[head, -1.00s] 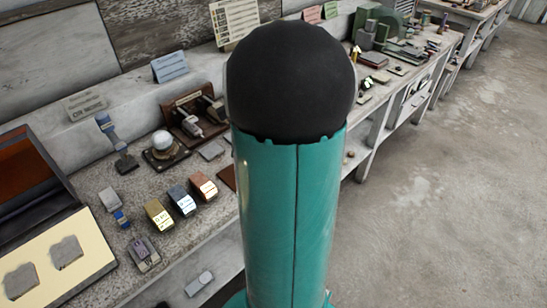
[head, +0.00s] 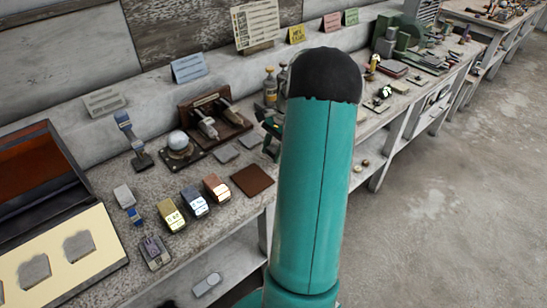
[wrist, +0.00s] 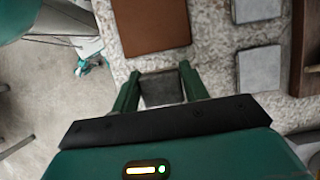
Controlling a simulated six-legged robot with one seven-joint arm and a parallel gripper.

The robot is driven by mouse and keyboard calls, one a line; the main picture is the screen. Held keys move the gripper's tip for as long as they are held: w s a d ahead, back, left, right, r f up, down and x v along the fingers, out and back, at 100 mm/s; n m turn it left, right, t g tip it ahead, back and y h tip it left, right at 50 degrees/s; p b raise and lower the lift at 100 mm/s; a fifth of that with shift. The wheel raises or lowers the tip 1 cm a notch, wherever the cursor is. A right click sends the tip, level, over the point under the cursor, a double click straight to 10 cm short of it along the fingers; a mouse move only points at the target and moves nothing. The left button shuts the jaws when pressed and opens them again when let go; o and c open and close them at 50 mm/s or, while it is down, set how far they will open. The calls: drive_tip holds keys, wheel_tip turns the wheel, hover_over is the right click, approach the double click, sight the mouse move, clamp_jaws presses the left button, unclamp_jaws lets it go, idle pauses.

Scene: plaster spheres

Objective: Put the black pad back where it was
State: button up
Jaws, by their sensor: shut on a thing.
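My gripper (wrist: 157,72) is shut on a dark square pad (wrist: 161,90), which shows between the two green fingers in the wrist view. In the head view my gripper (head: 270,133) is partly hidden by my arm, over the bench, and the pad cannot be made out there. A brown square mat (head: 253,180) lies on the bench near its front edge; it also shows just beyond the fingertips in the wrist view (wrist: 150,25). Two grey square plates (head: 224,153) (head: 249,142) lie behind the mat. I cannot tell whether the pad touches the bench.
Three metal blocks (head: 194,202) stand left of the mat. A wooden stand with clamps (head: 215,120) and a white ball on a base (head: 178,143) are behind. Bottles (head: 270,87) stand near my arm. An open case (head: 60,220) is at left. Floor is clear at right.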

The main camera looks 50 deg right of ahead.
sight(273, 157)
drive_tip(key=shift+d+f, duration=0.25)
drive_tip(key=shift+w+d+f, duration=0.1)
drive_tip(key=shift+f, duration=1.5)
drive_tip(key=shift+f, duration=0.15)
drive_tip(key=o, duration=1)
